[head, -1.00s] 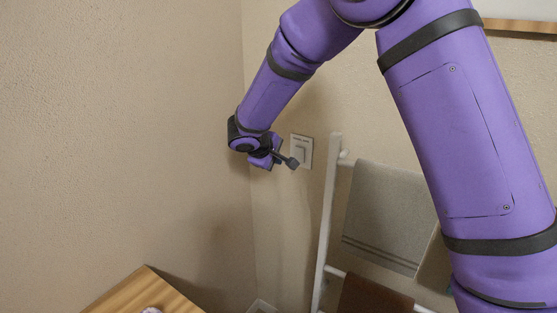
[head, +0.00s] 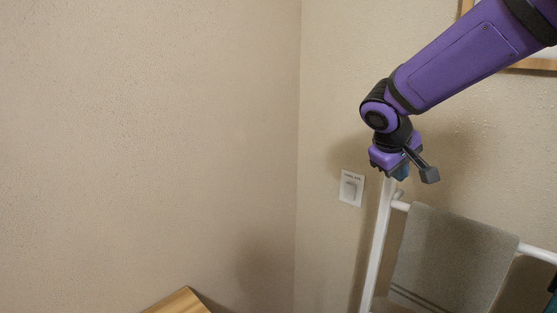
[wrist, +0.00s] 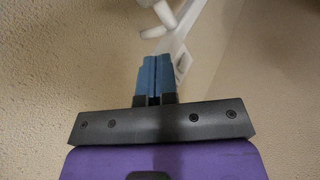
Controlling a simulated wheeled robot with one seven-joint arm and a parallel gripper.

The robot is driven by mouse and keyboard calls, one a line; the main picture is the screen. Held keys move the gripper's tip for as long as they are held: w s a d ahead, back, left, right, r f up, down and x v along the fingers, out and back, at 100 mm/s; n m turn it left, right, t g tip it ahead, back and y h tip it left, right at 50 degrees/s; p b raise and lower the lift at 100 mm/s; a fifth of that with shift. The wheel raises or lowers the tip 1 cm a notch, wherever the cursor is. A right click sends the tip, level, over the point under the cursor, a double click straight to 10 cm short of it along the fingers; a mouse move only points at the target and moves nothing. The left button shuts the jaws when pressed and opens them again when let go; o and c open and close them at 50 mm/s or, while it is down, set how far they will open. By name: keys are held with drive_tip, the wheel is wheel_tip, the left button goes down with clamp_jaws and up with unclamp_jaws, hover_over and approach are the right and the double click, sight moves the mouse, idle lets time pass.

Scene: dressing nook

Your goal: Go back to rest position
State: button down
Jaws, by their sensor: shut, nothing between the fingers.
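My gripper (head: 402,172) is in front of the wall at the upper right of the head view, above the top of the white ladder rack. In the wrist view, its blue fingertips (wrist: 155,75) are together with nothing between them. A white wall switch (head: 351,188) is on the wall to the left of the gripper, and the gripper is apart from it. Part of the white rack and the switch plate show beyond the fingers in the wrist view.
The white ladder rack (head: 376,240) with a grey towel (head: 445,262) stands against the wall below my gripper. A wooden surface (head: 180,302) shows at the bottom. A wood-framed item (head: 540,64) is on the wall at upper right. The left wall is bare.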

drive_tip(key=s+d+r+m+y, duration=0.2)
drive_tip(key=s, duration=1.1)
drive_tip(key=s+d+r+m+y, duration=0.1)
drive_tip(key=s+d+m+y, duration=0.1)
drive_tip(key=s, duration=1.1)
drive_tip(key=shift+d+r+m+t+y, duration=0.15)
drive_tip(key=shift+r+m+t+y, duration=0.15)
drive_tip(key=shift+r+t+y, duration=0.15)
